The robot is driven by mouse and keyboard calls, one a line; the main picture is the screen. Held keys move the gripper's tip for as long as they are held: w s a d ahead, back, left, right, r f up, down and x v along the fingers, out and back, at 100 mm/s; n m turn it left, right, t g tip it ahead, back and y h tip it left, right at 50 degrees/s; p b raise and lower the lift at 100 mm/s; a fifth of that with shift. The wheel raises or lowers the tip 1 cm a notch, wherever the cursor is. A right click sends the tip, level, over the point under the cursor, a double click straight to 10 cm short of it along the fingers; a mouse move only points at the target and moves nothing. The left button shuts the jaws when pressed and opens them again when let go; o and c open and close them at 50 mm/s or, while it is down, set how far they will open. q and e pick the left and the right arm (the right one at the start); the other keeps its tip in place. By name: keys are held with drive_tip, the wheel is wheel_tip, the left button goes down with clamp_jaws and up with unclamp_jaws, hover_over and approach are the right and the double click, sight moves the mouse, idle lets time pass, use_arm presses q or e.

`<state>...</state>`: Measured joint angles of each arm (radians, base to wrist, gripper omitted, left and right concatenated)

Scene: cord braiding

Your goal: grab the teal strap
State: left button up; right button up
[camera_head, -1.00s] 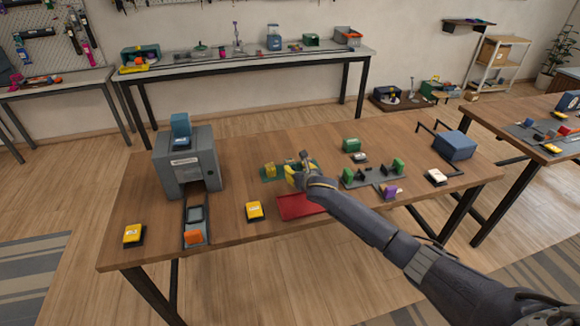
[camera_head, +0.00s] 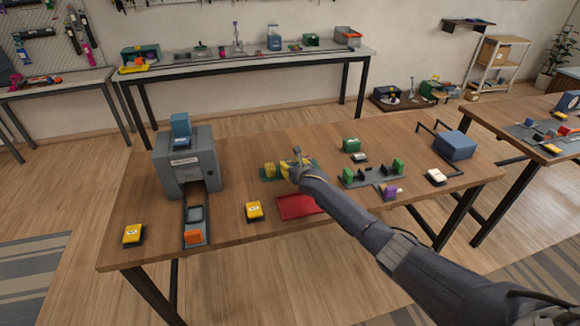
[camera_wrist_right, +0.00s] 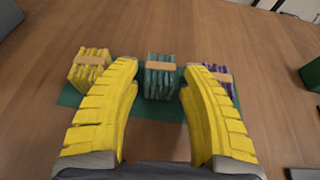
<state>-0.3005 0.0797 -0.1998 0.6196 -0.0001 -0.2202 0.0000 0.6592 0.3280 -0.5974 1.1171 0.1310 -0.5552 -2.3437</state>
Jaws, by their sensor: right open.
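The teal strap (camera_wrist_right: 160,82) is a small ridged bundle with a tan band, on a dark green mat (camera_wrist_right: 70,97). In the right wrist view it lies just ahead of and between the yellow fingertips of my right gripper (camera_wrist_right: 160,66). That gripper is open, and nothing is visibly held in it. A yellow strap (camera_wrist_right: 90,66) sits to the left and a purple strap (camera_wrist_right: 222,78) to the right, partly behind a finger. In the head view my right gripper (camera_head: 290,170) is over the mat (camera_head: 265,178) and hides the teal strap. My left gripper does not show.
A red tray (camera_head: 298,208) lies in front of the mat. A grey machine (camera_head: 187,165) stands to the left, and a grey holder with green blocks (camera_head: 373,178) to the right. Bare wooden tabletop surrounds the mat.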

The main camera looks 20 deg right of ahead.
drive_tip(key=shift+w+f, duration=0.1)
drive_tip(key=shift+w, duration=0.05)
drive_tip(key=shift+c, duration=0.3)
clamp_jaws()
